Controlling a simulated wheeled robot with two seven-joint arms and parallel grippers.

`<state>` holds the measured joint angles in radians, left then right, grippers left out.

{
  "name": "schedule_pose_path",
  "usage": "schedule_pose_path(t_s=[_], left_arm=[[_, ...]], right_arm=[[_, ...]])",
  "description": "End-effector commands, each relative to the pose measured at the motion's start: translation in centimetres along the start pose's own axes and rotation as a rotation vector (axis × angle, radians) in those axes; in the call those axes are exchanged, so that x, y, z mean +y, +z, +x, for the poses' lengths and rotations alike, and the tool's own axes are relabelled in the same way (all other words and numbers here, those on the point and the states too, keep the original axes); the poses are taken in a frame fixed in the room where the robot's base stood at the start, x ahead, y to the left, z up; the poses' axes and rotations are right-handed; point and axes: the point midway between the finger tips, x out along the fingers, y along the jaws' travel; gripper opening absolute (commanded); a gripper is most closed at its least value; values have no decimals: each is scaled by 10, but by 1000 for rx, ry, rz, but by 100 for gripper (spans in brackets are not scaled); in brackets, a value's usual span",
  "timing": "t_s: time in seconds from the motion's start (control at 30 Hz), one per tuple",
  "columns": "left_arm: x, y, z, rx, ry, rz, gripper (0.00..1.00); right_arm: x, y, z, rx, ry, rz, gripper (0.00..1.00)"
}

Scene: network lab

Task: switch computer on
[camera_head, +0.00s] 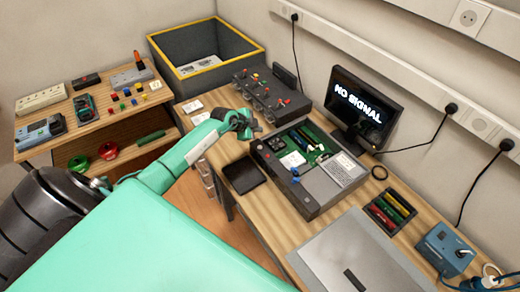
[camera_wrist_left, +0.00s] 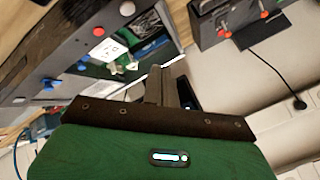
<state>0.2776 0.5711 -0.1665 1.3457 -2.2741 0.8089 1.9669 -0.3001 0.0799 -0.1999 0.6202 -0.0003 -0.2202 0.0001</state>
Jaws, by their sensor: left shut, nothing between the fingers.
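The computer (camera_head: 312,198) is an open grey case on the desk, with a green circuit board inside. Its front faces left and carries small coloured buttons, including a red one (camera_wrist_left: 98,31) and a blue one (camera_wrist_left: 48,84) in the left wrist view. The monitor (camera_head: 361,106) behind it reads "NO SIGNAL". My left gripper (camera_head: 250,130) is shut and empty near the computer's far left corner. Its fingers (camera_wrist_left: 168,86) also show beside the case in the left wrist view. Whether they touch the case, I cannot tell. My right gripper is not in view.
A control box (camera_head: 262,95) with red-tipped levers stands behind my left gripper. A black tablet-like pad (camera_head: 243,174) lies in front of the computer. A tray of coloured pieces (camera_head: 391,211), a grey panel (camera_head: 335,252) and a blue device (camera_head: 445,248) lie to the right.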

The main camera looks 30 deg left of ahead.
Motion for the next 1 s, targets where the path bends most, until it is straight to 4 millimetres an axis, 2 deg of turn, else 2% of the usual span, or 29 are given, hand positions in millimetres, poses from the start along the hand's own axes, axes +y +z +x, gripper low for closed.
schedule_pose_path(t_s=[0.03, 0.5, 0.7, 1.0], left_arm=[[5, 5, 7, 0, 0, 1, 0], [28, 28, 39, 0, -1, 1, 0], [37, 37, 51, 0, 0, 0, 0], [38, 38, 52, 0, 0, 0, 0]], right_arm=[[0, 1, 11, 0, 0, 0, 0], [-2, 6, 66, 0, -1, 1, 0], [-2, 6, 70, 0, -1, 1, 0], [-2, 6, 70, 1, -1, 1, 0]])
